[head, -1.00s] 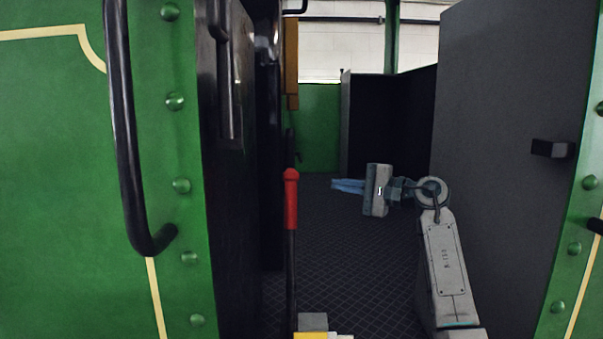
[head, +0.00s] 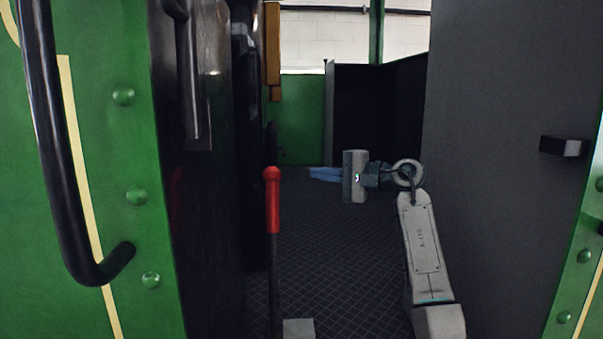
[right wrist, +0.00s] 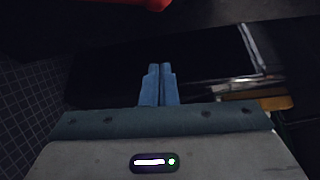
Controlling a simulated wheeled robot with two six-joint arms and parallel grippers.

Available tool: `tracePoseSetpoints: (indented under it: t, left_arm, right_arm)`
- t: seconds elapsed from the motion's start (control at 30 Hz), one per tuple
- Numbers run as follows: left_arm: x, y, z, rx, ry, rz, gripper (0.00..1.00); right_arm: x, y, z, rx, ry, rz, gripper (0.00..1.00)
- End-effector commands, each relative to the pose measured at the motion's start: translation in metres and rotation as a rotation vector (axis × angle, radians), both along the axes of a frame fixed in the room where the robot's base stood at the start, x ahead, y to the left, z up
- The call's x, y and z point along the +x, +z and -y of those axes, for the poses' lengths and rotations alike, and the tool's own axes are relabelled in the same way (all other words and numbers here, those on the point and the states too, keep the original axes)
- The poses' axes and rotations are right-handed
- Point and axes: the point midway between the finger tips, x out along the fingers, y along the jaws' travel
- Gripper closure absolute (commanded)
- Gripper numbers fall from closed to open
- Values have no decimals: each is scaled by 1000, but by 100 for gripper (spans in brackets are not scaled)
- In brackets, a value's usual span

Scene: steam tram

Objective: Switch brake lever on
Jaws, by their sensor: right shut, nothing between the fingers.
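The brake lever (head: 272,205) is a dark upright rod with a red handle, standing in the doorway left of centre in the head view. My right gripper (head: 312,173) has blue fingers pointing left, to the right of the red handle and at about its height; the two do not appear to touch. In the right wrist view the fingers (right wrist: 159,68) are together with nothing between them. A red shape (right wrist: 120,3) shows at the top edge of that view; I cannot tell if it is the lever. My left gripper is not in view.
A green cab wall with a black handrail (head: 60,160) is at the left. A dark grey panel (head: 500,120) with a black block (head: 565,147) bounds the right. A dark cabinet (head: 375,110) stands at the back.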

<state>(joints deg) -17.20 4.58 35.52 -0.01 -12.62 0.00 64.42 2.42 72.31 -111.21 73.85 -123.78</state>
Motion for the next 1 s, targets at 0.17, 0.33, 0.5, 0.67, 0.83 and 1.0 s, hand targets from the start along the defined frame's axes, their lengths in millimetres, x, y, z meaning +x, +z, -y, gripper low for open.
tracePoseSetpoints:
  t: [0.17, 0.33, 0.5, 0.67, 0.83, 1.0]
  left_arm:
    - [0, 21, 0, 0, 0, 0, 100]
    - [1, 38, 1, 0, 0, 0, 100]
    - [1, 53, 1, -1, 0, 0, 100]
    - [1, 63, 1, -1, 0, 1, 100]
    - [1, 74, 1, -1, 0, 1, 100]
    - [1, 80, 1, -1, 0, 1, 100]
  right_arm:
    - [14, 5, -28, 2, 4, -3, 100]
    - [29, 3, -56, 2, 4, -3, 100]
    - [42, 1, -80, 1, 3, -3, 100]
    - [31, 0, -84, 0, 1, 1, 100]
    - [16, 2, -86, 0, 1, 1, 100]
    - [6, 1, -87, 0, 0, 2, 100]
